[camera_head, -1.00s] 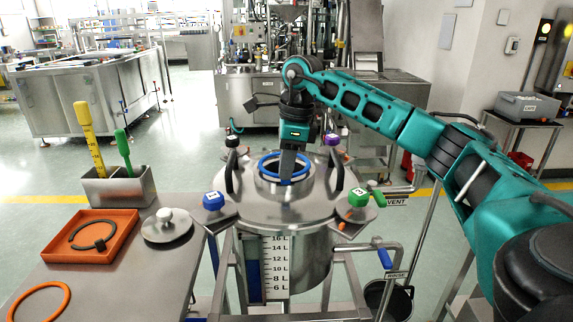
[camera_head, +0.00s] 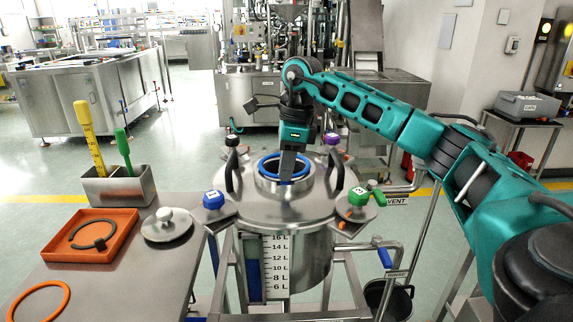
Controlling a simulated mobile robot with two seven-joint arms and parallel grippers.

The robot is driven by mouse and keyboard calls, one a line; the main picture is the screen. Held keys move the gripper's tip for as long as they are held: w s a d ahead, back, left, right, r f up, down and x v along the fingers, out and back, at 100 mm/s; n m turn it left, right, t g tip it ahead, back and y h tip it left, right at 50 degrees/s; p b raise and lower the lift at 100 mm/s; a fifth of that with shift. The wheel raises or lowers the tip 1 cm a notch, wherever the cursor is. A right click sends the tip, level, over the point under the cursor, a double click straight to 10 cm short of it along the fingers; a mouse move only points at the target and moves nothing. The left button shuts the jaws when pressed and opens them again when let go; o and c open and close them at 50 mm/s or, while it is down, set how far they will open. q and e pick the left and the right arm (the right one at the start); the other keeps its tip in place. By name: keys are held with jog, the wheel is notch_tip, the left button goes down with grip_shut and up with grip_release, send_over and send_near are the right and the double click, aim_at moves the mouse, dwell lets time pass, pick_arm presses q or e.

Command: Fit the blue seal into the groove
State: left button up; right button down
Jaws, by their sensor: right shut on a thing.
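The blue seal (camera_head: 268,167) is a ring at the neck of the steel vessel (camera_head: 320,208). It sits around the round opening at the top, close to the rim; I cannot tell whether it lies fully in the groove. My right gripper (camera_head: 288,178) reaches down from above and is shut on the seal's near side. The gripper hides part of the ring, and its fingertips are small in view. The groove itself is hidden under the ring. My left gripper is not in view.
Two upright handles flank the opening, and coloured knobs, blue (camera_head: 213,200) and green (camera_head: 358,196), stand around the lid. At left, a table holds an orange tray (camera_head: 60,250) with a dark ring, an orange ring (camera_head: 40,300), a steel lid (camera_head: 167,228) and a tool holder (camera_head: 118,190).

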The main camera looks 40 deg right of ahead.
jog(key=shift+f, duration=0.25)
jog(key=c, duration=1.1)
grip_release()
jog(key=shift+c, duration=0.2)
jog(key=shift+r, duration=0.15)
notch_tip(320, 180, up, 7)
jog(key=shift+s+d, duration=0.35)
jog(key=shift+d, duration=0.05)
jog(key=shift+f, duration=0.2)
